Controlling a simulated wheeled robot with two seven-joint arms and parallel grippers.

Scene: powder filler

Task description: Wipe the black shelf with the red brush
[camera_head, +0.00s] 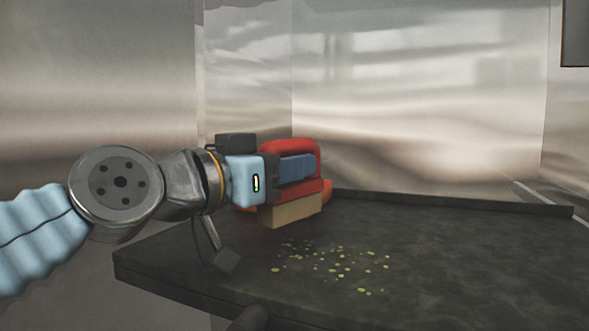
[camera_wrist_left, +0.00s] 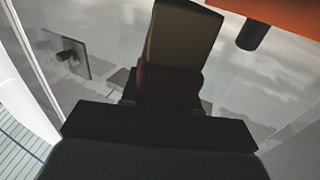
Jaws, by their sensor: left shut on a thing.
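The red brush (camera_head: 292,146) has a red loop handle and a pale bristle block (camera_head: 291,212). My left gripper (camera_head: 296,168) is shut on its handle. The brush is upright with the bristles down, over the back left part of the black shelf (camera_head: 440,265). I cannot tell whether the bristles touch the shelf. Several yellow-green specks (camera_head: 345,262) lie on the shelf in front of and to the right of the brush. In the left wrist view the brush (camera_wrist_left: 182,40) is dark, with its pale block pointing up in the picture. My right gripper is not in view.
Shiny metal walls (camera_head: 400,90) enclose the shelf at the back and sides. A raised dark rim (camera_head: 450,203) runs along the shelf's back edge. The right part of the shelf is clear.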

